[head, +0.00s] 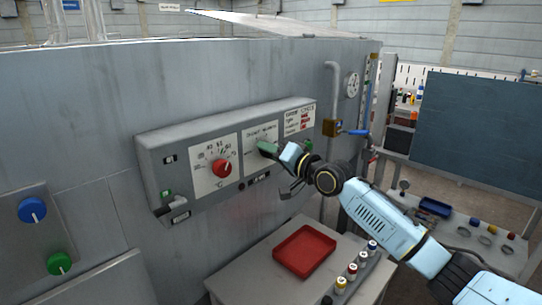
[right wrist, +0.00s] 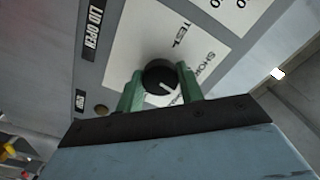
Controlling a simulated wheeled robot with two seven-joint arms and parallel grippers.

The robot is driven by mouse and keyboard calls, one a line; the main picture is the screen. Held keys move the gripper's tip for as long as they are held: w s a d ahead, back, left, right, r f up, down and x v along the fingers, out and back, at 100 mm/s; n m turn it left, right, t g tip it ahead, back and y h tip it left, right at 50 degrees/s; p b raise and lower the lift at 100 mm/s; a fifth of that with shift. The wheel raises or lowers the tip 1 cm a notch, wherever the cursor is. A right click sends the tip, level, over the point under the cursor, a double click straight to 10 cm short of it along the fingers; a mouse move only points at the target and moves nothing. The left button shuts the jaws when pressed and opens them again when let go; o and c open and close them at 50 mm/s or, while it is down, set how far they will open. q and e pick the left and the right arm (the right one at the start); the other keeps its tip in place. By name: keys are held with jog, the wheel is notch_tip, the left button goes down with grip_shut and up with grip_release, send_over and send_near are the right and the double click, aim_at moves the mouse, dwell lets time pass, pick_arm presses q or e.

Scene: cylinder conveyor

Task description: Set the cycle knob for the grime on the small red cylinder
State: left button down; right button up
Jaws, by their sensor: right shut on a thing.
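The cycle knob (right wrist: 158,78) is black with a white pointer mark, on a pale dial plate lettered "TEST" and "SHO…" in the right wrist view. Its pointer slants toward the lower right there, on the side of the "SHO…" lettering; the exact setting cannot be told. My right gripper (right wrist: 160,88) has its green fingers on both sides of the knob and is shut on it. In the head view the right gripper (head: 266,149) covers the knob. A small cylinder with a red top (head: 352,268) stands in a row on the table; its grime is too small to read. My left gripper is out of view.
A red temperature knob (head: 221,168) sits left on the same control box (head: 152,150). A red tray (head: 304,229) lies on the table below. Blue (head: 32,210) and green (head: 60,263) knobs are at far left. A side table (head: 455,238) stands right.

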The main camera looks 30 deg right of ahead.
jog(key=shift+n, duration=3.9)
jog(key=o, duration=1)
jog(key=b+v, duration=0.1)
jog(key=v, duration=1.2)
jog(key=shift+d+b, duration=0.15)
jog(key=shift+b, duration=0.15)
